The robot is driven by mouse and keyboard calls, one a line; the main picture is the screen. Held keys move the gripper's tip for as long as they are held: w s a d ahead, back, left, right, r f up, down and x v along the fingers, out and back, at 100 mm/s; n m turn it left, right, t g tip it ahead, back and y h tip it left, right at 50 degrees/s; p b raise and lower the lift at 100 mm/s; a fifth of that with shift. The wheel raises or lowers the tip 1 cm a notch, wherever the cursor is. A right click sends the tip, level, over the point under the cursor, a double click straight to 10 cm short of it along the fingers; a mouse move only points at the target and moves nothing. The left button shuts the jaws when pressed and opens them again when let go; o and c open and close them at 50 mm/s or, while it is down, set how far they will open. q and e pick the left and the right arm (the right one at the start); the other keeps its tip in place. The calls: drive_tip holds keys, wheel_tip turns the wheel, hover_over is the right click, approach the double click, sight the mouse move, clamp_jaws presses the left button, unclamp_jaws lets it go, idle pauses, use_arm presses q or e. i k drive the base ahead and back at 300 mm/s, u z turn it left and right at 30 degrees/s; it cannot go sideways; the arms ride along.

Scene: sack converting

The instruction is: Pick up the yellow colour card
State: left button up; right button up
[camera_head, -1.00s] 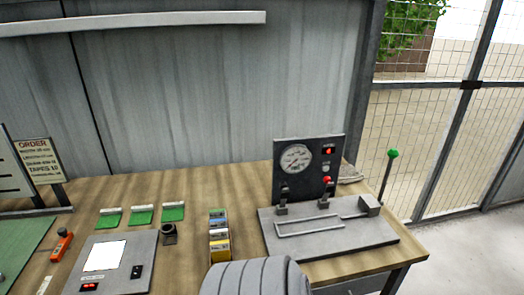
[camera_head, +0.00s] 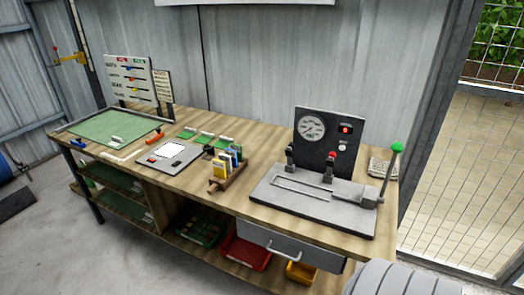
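The yellow colour card (camera_head: 219,171) stands in a small wooden rack (camera_head: 232,181) on the workbench, at the front left end of a row of cards. Blue and other coloured cards (camera_head: 235,153) stand behind it in the same rack. The cards are small here and partly overlap. Neither of my grippers is in view, and nothing touches the yellow card.
The workbench (camera_head: 185,118) also bears a press with a gauge (camera_head: 312,126) and a green-knobbed lever (camera_head: 397,147) right of the rack. A grey panel (camera_head: 180,150) and green pads lie left. Red (camera_head: 245,253) and yellow bins (camera_head: 300,272) sit below.

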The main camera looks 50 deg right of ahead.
sight(218, 166)
drive_tip(key=u, duration=0.05)
drive_tip(key=k, duration=0.05)
drive_tip(key=z, duration=1.3)
